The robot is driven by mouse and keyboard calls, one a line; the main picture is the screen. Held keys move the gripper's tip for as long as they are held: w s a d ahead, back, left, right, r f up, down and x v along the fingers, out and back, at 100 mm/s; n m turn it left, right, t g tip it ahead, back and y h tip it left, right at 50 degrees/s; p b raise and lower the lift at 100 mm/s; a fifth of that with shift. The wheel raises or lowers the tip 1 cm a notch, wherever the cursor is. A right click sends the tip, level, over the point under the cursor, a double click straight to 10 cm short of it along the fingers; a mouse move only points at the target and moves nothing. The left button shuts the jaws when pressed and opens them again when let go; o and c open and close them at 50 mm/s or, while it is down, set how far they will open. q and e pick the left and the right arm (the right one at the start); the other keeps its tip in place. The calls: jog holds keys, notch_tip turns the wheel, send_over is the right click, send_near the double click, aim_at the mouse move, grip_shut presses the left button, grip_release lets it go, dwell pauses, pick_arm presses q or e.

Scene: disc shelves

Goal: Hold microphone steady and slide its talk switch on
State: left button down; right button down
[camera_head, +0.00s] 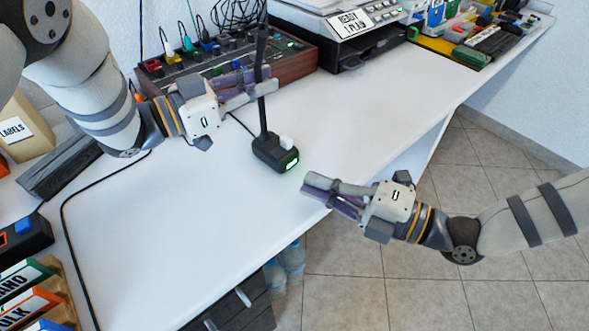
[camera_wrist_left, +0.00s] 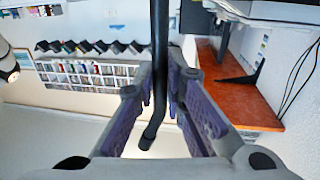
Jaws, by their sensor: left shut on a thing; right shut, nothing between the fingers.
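The black desk microphone (camera_head: 275,153) stands on the white table, its base flat and its thin neck (camera_head: 263,115) upright. The base carries a small white block (camera_head: 287,142) on top and a lit green patch (camera_head: 291,163) on its front. My left gripper (camera_head: 262,86) is shut on the neck, well above the base. In the left wrist view, the neck (camera_wrist_left: 160,55) runs between the purple-padded fingers of my left gripper (camera_wrist_left: 161,95). My right gripper (camera_head: 318,186) is shut and empty, just right of and nearer than the base, not touching it.
A mixer (camera_head: 222,62) with knobs and cables stands behind my left gripper, and a printer (camera_head: 345,28) stands right of it. A black cable (camera_head: 75,190) runs along the table's left. The table (camera_head: 200,225) is clear in front of the base.

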dwell(0.4)
pick_arm(q)
jog(key=c, duration=1.6)
grip_release()
